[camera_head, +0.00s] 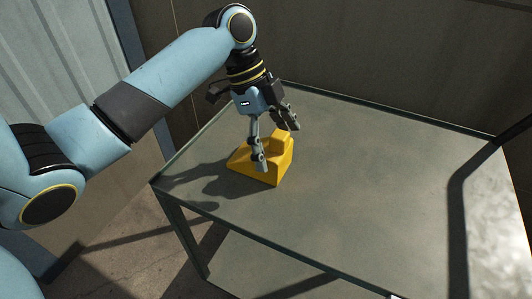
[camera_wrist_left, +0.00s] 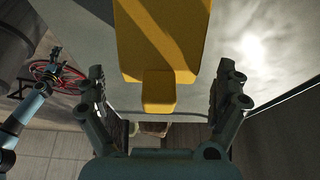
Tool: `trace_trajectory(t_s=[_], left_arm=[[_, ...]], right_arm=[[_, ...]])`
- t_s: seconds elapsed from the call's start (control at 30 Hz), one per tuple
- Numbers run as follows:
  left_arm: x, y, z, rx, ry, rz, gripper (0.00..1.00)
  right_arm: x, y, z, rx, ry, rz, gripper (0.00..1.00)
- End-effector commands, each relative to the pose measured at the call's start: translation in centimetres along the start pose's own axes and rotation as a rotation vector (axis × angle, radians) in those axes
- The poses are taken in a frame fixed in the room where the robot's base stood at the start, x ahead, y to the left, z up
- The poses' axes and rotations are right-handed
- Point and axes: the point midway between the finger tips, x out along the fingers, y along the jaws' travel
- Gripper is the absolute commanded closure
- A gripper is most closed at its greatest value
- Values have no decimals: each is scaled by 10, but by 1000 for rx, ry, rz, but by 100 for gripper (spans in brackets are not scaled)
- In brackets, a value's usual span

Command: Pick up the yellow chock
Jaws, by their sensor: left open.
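The yellow chock (camera_head: 272,165) sits on the table near its left corner in the head view. It has a sloped side and a raised block on top. My left gripper (camera_head: 277,143) is open at the chock, with one finger in front of it and the other at its back. In the left wrist view, the chock (camera_wrist_left: 160,45) fills the top middle, and its narrower block lies between the open fingers of the left gripper (camera_wrist_left: 166,85), with gaps on both sides. A small blue arm with a dark end (camera_wrist_left: 54,58) shows at the left; its jaws are too small to read.
The grey-green table (camera_head: 370,180) has a low raised rim and is otherwise clear to the right of the chock. A wall (camera_head: 400,60) stands behind it. A dark shadow band crosses the right side. In the wrist view, something red (camera_wrist_left: 68,78) lies at the left.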

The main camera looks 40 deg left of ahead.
Motion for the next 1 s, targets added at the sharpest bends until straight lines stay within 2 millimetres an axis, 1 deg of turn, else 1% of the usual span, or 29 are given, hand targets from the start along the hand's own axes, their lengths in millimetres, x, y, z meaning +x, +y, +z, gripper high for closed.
trace_trajectory(t_s=[0.03, 0.17, 0.27, 0.43, 0.47, 0.6, 0.93, 0.97, 1.0], left_arm=[[12, 2, 1, -3, 1, 4, 0], [26, 1, 0, -1, 0, 1, 0], [29, 1, 1, -1, -1, 1, 0], [28, 1, 0, 0, -1, 0, 0], [28, 1, 0, 0, -1, 0, 3], [28, 1, 0, 0, -1, 0, 21], [28, 1, 1, -1, -1, 0, 64], [28, 1, 1, -1, -1, 0, 67], [28, 1, 1, -1, -1, 0, 67]], right_arm=[[4, -1, -5, 1, 8, 0, 12], [7, -1, -11, 1, 17, -1, 12], [8, -1, -10, 1, 15, -1, 12], [7, -1, -5, 1, 8, -1, 12], [7, -1, -4, 1, 6, -1, 12], [7, -1, 1, 0, -1, -1, 12], [7, -1, 1, 0, -1, -1, 12], [7, -1, 1, 0, -1, -1, 12], [7, -1, 0, 0, -1, -1, 12]])
